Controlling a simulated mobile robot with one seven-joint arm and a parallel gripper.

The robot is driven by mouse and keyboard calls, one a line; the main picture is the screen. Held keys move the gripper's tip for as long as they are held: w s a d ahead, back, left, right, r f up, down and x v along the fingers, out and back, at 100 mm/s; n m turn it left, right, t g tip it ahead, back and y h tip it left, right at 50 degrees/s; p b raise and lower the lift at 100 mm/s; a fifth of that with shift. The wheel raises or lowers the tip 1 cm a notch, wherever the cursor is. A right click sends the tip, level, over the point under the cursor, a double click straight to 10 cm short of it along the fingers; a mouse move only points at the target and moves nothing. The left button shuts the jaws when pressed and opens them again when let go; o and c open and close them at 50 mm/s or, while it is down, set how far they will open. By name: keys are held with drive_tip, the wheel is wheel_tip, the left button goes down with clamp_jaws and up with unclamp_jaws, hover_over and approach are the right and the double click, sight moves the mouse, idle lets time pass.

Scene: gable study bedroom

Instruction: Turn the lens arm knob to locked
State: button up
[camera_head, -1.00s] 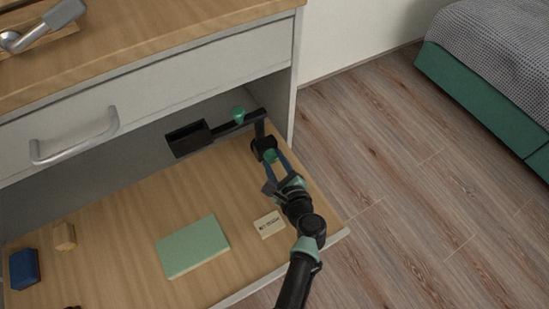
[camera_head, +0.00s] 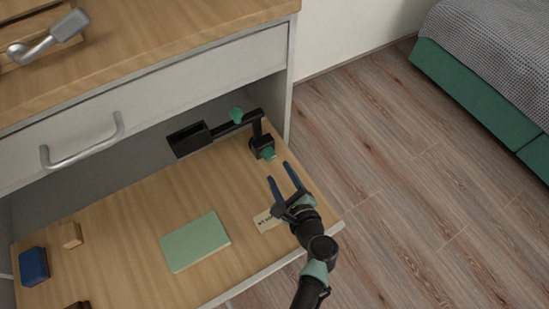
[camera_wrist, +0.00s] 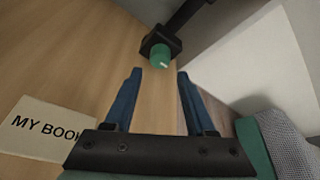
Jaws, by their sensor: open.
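The lens arm (camera_head: 235,126) is a black jointed arm at the back right of the wooden shelf board, with a black rectangular frame (camera_head: 188,139) at its left end. One green knob (camera_head: 236,115) sits on top of the arm. Another green knob (camera_head: 268,153) sits on the front of its black base block (camera_head: 262,143); this knob also shows in the wrist view (camera_wrist: 160,57) with a small pale mark. My gripper (camera_head: 281,171) is open and empty, in front of the base knob and apart from it. In the wrist view the blue fingers (camera_wrist: 158,73) point towards the knob, one on either side below it.
A green book (camera_head: 195,241) and a card reading "MY BOOK" (camera_wrist: 38,130) lie on the board (camera_head: 130,215). A blue block (camera_head: 33,266) and a wooden block (camera_head: 70,235) stand at the left. The drawer with a metal handle (camera_head: 85,152) overhangs behind.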

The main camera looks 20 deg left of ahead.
drive_tip(key=p+v, duration=0.2)
drive_tip(key=v, duration=0.4)
drive_tip(key=shift+s+d+r, duration=0.1)
